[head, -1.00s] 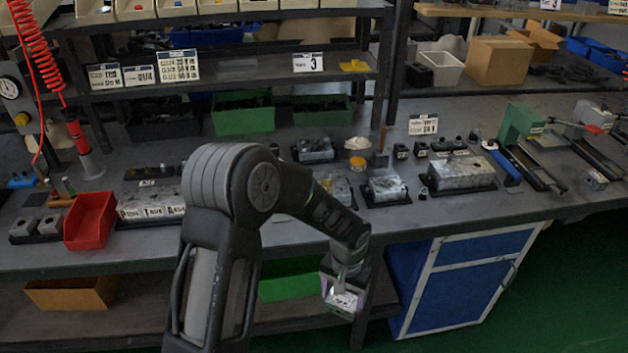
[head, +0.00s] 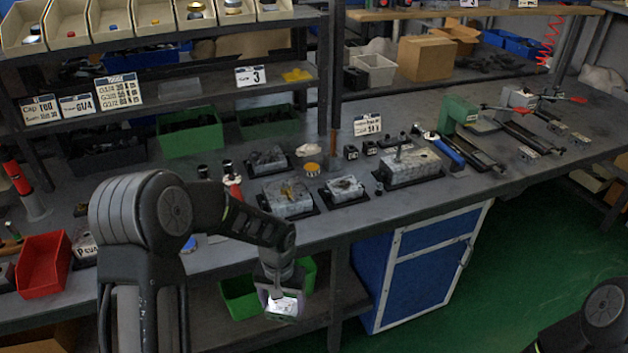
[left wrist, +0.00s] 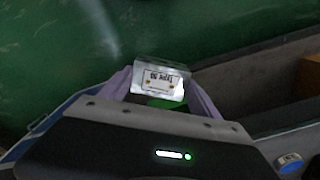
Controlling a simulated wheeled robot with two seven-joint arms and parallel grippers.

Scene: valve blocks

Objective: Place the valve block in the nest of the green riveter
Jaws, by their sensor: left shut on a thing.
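My left gripper (head: 280,296) is shut on a small silvery valve block (head: 284,306), held in front of the bench's front edge and below its top. In the left wrist view the valve block (left wrist: 160,80) sits between the two pale purple fingers, its white label upside down. The green riveter (head: 460,114) stands on the bench at the right, with a red-handled lever and a dark base reaching towards the front edge. It is well apart from my left gripper. Its nest is too small to make out. My right gripper is out of view; part of my right arm shows at lower right.
A grey riveter (head: 520,98) stands right of the green one. Metal blocks on dark trays, including a large one (head: 408,166), line the bench. A blue cabinet (head: 415,265) stands below the bench. Green floor (head: 530,240) is free in front of it.

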